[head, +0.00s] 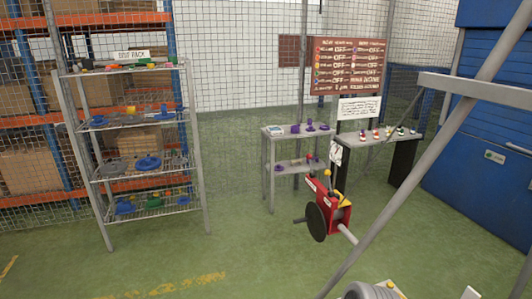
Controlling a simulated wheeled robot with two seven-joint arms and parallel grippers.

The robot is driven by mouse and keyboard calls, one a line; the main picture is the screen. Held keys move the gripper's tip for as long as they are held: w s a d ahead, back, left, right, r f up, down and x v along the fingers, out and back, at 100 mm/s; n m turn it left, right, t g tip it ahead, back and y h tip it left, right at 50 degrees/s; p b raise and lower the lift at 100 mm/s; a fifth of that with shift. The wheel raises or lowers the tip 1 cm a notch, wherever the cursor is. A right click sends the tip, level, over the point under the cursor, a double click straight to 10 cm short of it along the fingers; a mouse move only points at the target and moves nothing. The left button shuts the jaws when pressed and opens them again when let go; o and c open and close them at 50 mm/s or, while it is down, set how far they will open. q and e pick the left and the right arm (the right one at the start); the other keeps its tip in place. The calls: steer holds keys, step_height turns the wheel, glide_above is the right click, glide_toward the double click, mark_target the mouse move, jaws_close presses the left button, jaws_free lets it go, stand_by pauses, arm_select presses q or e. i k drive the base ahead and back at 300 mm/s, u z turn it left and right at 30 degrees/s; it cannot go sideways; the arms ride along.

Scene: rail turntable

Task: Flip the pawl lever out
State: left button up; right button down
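A red winch-like unit (340,212) stands right of centre, with a dark round disc (316,222) on its left face. A small yellow lever-like part (339,197) sits on top of it; I cannot tell for sure that this is the pawl lever, or which way it is flipped. A pale grey bar (348,234) sticks out from the unit toward the lower right. Neither of my grippers can be made out in the head view.
A grey diagonal pole (420,150) crosses the right side, close to the red unit. A wire shelf rack (150,180) stands left, small grey tables (285,134) behind, a blue cabinet (480,130) right. A grey round part (372,291) shows at the bottom edge. Green floor (240,245) is clear left of the unit.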

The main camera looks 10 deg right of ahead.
mark_target(331, 194)
steer(key=u, duration=0.15)
steer(key=i, duration=1.95)
steer(key=z, duration=0.9)
steer(key=i, duration=0.95)
steer(key=z, duration=0.4)
